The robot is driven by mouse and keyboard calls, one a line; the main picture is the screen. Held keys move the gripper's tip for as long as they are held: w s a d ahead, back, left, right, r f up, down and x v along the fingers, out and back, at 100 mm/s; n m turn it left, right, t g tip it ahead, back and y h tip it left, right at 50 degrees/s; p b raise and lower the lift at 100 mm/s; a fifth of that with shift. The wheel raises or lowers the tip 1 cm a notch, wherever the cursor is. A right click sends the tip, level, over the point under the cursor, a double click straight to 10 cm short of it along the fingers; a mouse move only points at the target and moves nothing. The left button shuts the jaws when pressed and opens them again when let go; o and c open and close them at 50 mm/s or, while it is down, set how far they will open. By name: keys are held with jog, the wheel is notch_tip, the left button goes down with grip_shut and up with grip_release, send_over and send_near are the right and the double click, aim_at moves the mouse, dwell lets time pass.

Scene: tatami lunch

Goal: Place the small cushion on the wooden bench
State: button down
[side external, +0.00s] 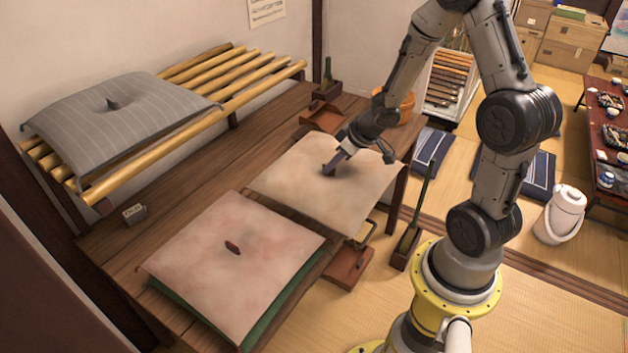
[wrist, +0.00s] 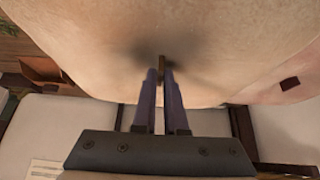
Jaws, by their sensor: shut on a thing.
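A beige, mottled square cushion (side external: 292,172) is at the right part of the dark wooden table in the side external view. My gripper (side external: 333,165) points down at its middle and is shut on its small dark centre tab. In the wrist view the cushion (wrist: 100,45) fills the upper part, and my gripper's fingers (wrist: 161,75) pinch the tab. I cannot tell how far the cushion is off the table. The slatted wooden bench (side external: 255,85) stands at the back left. A grey striped cushion (side external: 70,125) lies on its left part; its right slats are bare.
A pinkish cushion (side external: 205,275) with a dark red tab lies on a green layer (side external: 190,310) at the table's front. Brown trays (side external: 322,113) and an orange pot (side external: 402,103) are near the table's back right. Bare table (side external: 175,195) shows between bench and cushions.

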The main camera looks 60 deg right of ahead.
aim_at(314, 169)
jog(key=w+d+f, duration=0.1)
jog(key=w+f, duration=0.1)
jog(key=w+d+f, duration=0.1)
jog(key=w+f, duration=0.4)
jog(key=shift+w+d, duration=0.1)
jog(key=shift+d, duration=0.3)
jog(key=shift+f, duration=1.55)
jog(key=shift+f, duration=0.15)
jog(key=c, duration=1)
grip_release()
jog(key=shift+o, duration=0.2)
